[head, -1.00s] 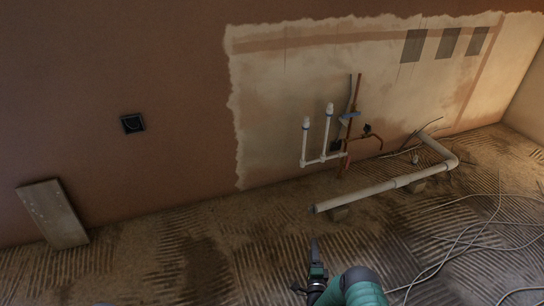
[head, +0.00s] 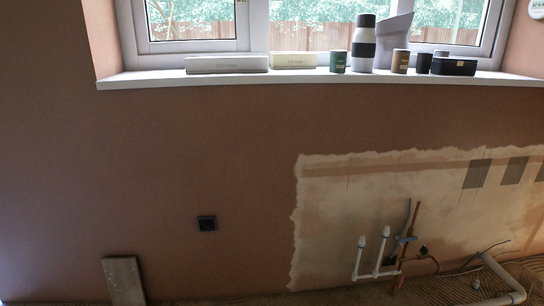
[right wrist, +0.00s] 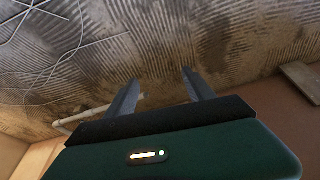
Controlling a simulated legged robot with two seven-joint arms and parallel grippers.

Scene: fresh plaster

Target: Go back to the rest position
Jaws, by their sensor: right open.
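My right gripper (right wrist: 160,88) shows in the right wrist view with its two fingers spread apart and nothing between them. Beyond its fingers is the ridged floor, with no object near the fingertips. The head view now shows neither gripper. My left gripper is in no view.
A windowsill (head: 300,83) holds a bottle (head: 363,45), boxes and several small containers. Below it is a plastered wall with a black socket box (head: 207,223), white pipes (head: 383,255) and a leaning board (head: 124,281). Cables (right wrist: 62,50) lie on the floor (right wrist: 230,45).

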